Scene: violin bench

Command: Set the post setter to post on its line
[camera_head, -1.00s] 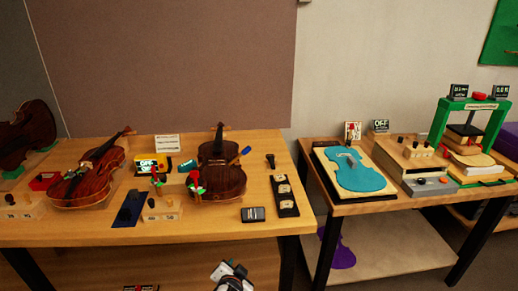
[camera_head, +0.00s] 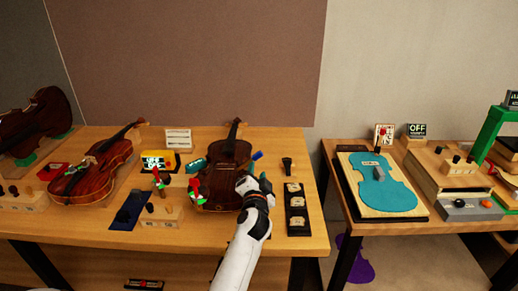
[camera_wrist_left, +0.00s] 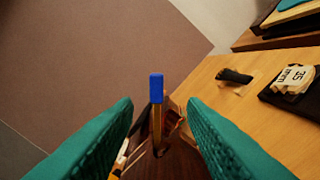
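A blue-tipped tool (camera_head: 257,155), possibly the post setter, sticks out at the right side of the dark violin (camera_head: 229,155) near the table's back. In the left wrist view the blue tip (camera_wrist_left: 156,88) tops a thin brass-coloured shaft running down to the violin body. My left gripper (camera_head: 252,182) is just in front of the tool, over the violin's right edge. Its teal fingers (camera_wrist_left: 158,125) are wide apart, with the tool visible between them and not gripped. The line for the post cannot be made out. My right gripper is not in view.
A second violin (camera_head: 92,172) lies left. Small red-and-green items (camera_head: 195,188) stand by the dark violin. A black strip with labelled pieces (camera_head: 297,210) and a small black-topped piece (camera_head: 288,165) lie right. Another bench (camera_head: 345,205) with a blue violin-shaped plate (camera_head: 385,188) stands across a gap.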

